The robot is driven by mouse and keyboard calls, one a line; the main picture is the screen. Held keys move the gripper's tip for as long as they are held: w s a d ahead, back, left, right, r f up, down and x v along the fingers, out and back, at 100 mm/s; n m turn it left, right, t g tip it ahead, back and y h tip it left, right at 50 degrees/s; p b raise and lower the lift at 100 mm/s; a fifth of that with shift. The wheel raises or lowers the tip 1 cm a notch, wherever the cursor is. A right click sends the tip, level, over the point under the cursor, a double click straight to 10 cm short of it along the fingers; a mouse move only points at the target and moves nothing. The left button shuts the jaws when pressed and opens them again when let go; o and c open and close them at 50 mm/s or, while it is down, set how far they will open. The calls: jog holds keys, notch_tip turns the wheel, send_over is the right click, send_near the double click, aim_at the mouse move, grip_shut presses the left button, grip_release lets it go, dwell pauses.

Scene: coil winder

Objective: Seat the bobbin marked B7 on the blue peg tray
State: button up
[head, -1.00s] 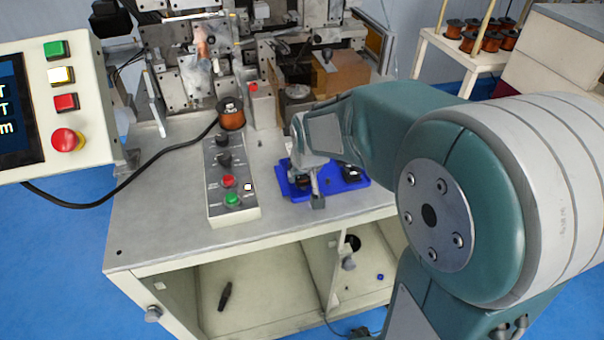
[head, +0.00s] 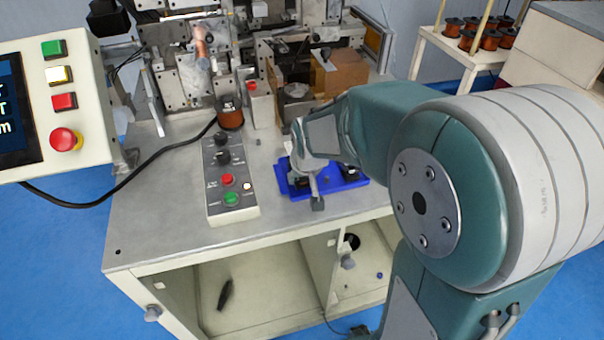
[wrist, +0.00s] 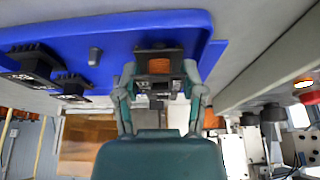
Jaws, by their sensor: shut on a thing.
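The blue peg tray (head: 330,182) lies on the grey bench top, partly covered by my gripper (head: 312,191). In the wrist view, the tray (wrist: 110,20) fills the upper part. There my gripper (wrist: 159,76) is shut on a dark bobbin with a brown winding (wrist: 158,66), at one end of the tray. I cannot tell whether this bobbin rests on the tray or hangs just above it. Its marking is not readable. Two black bobbins (wrist: 36,62) (wrist: 72,85) and a bare grey peg (wrist: 95,56) also show on the tray.
A control box with buttons (head: 229,180) stands just left of the tray. A copper-wound bobbin (head: 230,113) stands behind the box, near the winder (head: 205,75). A cardboard-coloured block (head: 340,72) is behind the tray. More copper bobbins (head: 485,38) stand on a side rack.

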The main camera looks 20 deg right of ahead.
jog(key=shift+f, duration=0.35)
jog(key=o, duration=0.9)
jog(key=v, duration=1.1)
jog(key=shift+s+r, duration=0.25)
jog(key=shift+r, duration=0.1)
jog(key=shift+t, duration=0.6)
jog(key=s, duration=0.5)
jog(key=s+r, duration=0.1)
jog(key=s, duration=1)
jog(key=shift+s+r, duration=0.2)
jog(key=shift+r, duration=0.1)
